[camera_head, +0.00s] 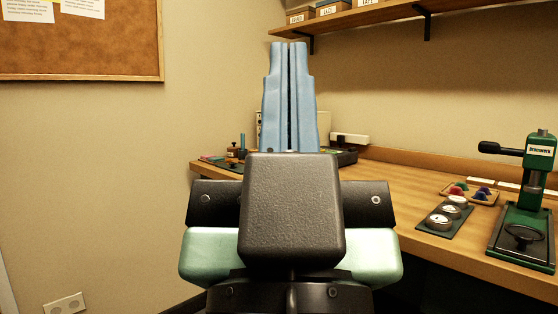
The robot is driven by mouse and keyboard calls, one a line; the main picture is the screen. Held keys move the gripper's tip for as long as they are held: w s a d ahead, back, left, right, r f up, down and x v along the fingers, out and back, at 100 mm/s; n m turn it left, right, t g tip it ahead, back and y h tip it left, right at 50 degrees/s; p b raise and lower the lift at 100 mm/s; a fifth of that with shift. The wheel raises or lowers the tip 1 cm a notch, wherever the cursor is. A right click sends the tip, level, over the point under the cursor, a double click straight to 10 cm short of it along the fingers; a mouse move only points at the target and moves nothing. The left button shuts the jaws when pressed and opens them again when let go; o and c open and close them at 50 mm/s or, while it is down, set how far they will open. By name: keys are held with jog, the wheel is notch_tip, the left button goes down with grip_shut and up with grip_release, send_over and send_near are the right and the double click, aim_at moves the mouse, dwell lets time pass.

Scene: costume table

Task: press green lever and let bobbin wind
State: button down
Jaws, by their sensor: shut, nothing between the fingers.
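My gripper (289,48) stands upright in the middle of the view, with its two blue fingers shut against each other and nothing between them. It blocks the view of the table's far left part. Just left of it, at the table's far left end, a small device with a brown block (232,153) and a thin teal post (242,141) shows. I cannot tell whether this is the bobbin winder. No green lever or bobbin can be made out; either may be hidden behind my gripper.
The wooden table (400,183) runs along the wall to the right. A green press (538,170) with a black handle stands at right, beside a dark strip of round tins (440,217) and a tray of coloured pieces (455,190). A shelf (375,18) with boxes hangs above.

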notch_tip(320, 180, up, 35)
jog(key=p, duration=3.3)
jog(key=shift+r, duration=0.2)
